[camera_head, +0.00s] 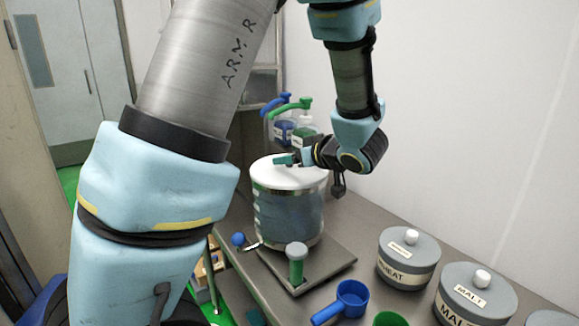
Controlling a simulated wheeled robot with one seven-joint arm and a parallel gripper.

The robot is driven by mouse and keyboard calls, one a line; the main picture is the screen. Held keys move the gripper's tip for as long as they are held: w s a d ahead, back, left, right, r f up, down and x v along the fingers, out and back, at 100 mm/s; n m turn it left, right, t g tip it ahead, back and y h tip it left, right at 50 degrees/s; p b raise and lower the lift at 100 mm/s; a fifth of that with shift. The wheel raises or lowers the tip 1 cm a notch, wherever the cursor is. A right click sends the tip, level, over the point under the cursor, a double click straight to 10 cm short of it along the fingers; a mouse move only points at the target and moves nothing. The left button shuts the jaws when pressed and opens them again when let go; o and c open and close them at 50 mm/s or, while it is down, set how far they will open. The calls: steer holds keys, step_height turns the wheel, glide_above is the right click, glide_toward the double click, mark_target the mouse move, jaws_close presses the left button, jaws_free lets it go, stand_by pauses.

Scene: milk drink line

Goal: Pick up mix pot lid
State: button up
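The mix pot (289,211) is a large clear-walled cylinder on a grey base plate on the table. Its white lid (267,173) lies flat across the top, with a pale rim around the pot's mouth. My gripper (284,160) reaches in from the right, with its small teal tip low over the middle of the lid. The tip hides any knob there, and I cannot tell whether it touches the lid. The fingers are too small and edge-on to show whether they are open or shut.
Two pump bottles, blue (283,131) and green (306,138), stand behind the pot. A green-bodied post with a grey cap (297,249) stands in front. A blue scoop (351,300), wheat canister (409,264) and malt canister (477,301) are at right. A white wall bounds the right side.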

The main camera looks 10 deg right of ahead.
steer(key=shift+w+a+f, duration=0.25)
steer(key=shift+w+f, duration=0.05)
steer(key=shift+w, duration=0.3)
steer(key=shift+c, duration=0.4)
jaws_close()
